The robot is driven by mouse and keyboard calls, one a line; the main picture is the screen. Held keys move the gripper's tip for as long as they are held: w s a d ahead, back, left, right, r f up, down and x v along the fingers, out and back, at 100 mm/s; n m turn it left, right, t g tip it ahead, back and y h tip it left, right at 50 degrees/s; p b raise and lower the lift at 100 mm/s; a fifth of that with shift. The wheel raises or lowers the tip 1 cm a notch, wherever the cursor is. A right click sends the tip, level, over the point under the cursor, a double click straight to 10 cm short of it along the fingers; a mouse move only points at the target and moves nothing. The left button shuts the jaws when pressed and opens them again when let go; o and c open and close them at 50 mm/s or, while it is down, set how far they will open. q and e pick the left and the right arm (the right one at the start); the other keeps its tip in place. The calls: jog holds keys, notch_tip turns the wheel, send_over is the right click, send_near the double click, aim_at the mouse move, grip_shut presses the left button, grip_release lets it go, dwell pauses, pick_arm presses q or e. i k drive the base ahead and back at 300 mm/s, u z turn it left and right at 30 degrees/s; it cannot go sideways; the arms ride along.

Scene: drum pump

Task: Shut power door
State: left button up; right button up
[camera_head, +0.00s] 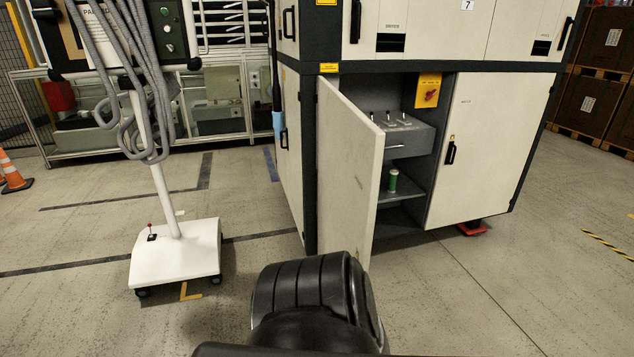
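The cream power door (345,165) stands open in the middle of the head view. It is hinged at its left side on the dark-framed cabinet (440,67) and swings out toward me. Inside the opening are a grey drawer unit (407,140), a shelf with a green and white can (393,181), and a yellow plate with a red rotary switch (428,91). The door hides the left part of the interior. A black rounded link of mine fills the bottom middle, in front of the door's lower edge. Neither gripper is in view.
The closed right door (487,150) has a black handle. A white wheeled stand (178,255) with hanging grey hoses stands at the left. An orange cone (12,172) is at the far left. Stacked brown crates (590,75) are at the right. The floor at right is clear.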

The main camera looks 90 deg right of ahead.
aim_at(351, 145)
jog(key=z, duration=2.9)
jog(key=i, duration=0.5)
jog(key=z, duration=1.15)
